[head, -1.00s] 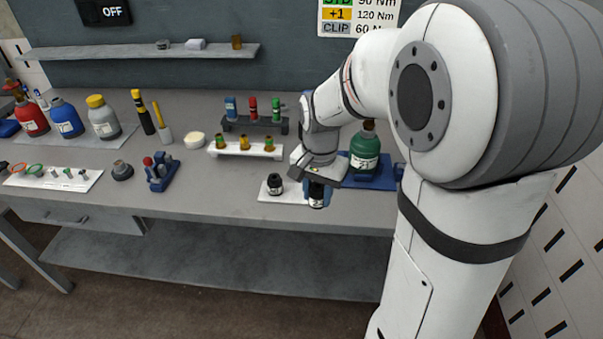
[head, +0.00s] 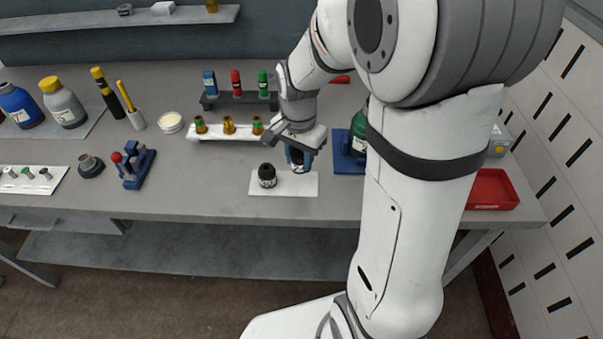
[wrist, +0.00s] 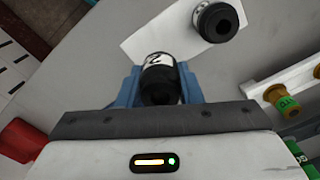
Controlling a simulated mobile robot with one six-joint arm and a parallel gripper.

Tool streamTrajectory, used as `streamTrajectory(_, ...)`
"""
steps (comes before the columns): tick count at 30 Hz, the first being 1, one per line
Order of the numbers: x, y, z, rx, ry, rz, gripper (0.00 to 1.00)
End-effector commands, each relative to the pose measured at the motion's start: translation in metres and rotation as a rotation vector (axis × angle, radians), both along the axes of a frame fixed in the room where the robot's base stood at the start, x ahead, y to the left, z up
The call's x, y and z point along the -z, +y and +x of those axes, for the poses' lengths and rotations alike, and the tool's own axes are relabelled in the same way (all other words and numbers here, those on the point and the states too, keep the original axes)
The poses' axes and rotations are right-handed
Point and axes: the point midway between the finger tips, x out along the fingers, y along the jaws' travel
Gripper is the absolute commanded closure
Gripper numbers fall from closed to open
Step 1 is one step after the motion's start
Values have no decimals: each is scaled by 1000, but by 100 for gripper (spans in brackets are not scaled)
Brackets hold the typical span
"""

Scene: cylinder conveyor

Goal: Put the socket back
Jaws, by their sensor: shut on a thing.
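My gripper (head: 298,162) is shut on a black socket (wrist: 160,78) with a white band marked with a dark figure, seen in the wrist view between the blue fingers. In the head view the fingers and wrist hide most of it. It is over the right half of a white mat (head: 285,189); whether it touches the mat I cannot tell. A second black socket (head: 267,176) stands upright on the mat's left half, and shows in the wrist view (wrist: 217,20) apart from the held one.
Behind the mat stand a white rack (head: 240,134) with gold-coloured pieces and a dark rack (head: 238,101) with blue, red and green ones. A blue tray (head: 348,163) with a green bottle is right of my gripper. A red tray (head: 492,190) lies far right.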

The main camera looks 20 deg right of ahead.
Motion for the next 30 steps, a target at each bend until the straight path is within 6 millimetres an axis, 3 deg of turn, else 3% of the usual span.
streamTrajectory(12,49,-1,0,0,1,0,100)
streamTrajectory(24,57,-1,0,0,-1,0,100)
streamTrajectory(25,57,-1,0,0,-1,0,67)
streamTrajectory(30,55,-1,0,1,-1,0,53)
